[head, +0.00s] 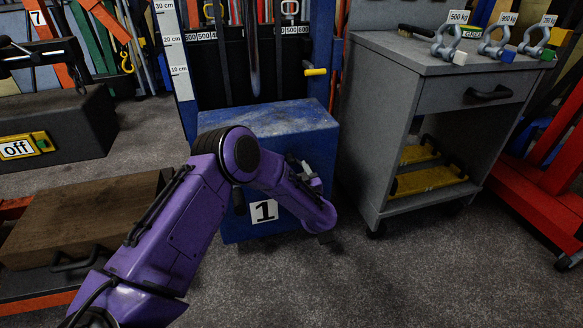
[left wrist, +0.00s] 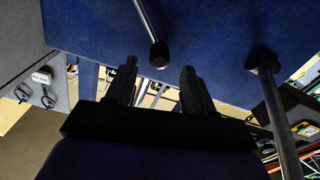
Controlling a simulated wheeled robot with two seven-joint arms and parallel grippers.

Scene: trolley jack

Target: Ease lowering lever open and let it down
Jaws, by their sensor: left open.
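The blue jack body (head: 290,115) stands on the floor with a white plate marked 1 on its front. In the left wrist view its blue face (left wrist: 215,35) fills the top. A thin metal lever with a black knob (left wrist: 158,55) shows there; I cannot tell for sure that it is the lowering lever. My left gripper (left wrist: 158,68) is open, and the knob appears between and just beyond its fingertips, with no clear contact. In the head view my left gripper (head: 327,237) is low at the front right of the jack, partly hidden by its wrist. My right gripper is not in view.
A second rod with a dark end (left wrist: 265,62) is right of the fingers in the wrist view. A grey cart (head: 430,95) with shackles stands right of the jack. A wooden block (head: 85,215) is at the left. The floor in front is clear.

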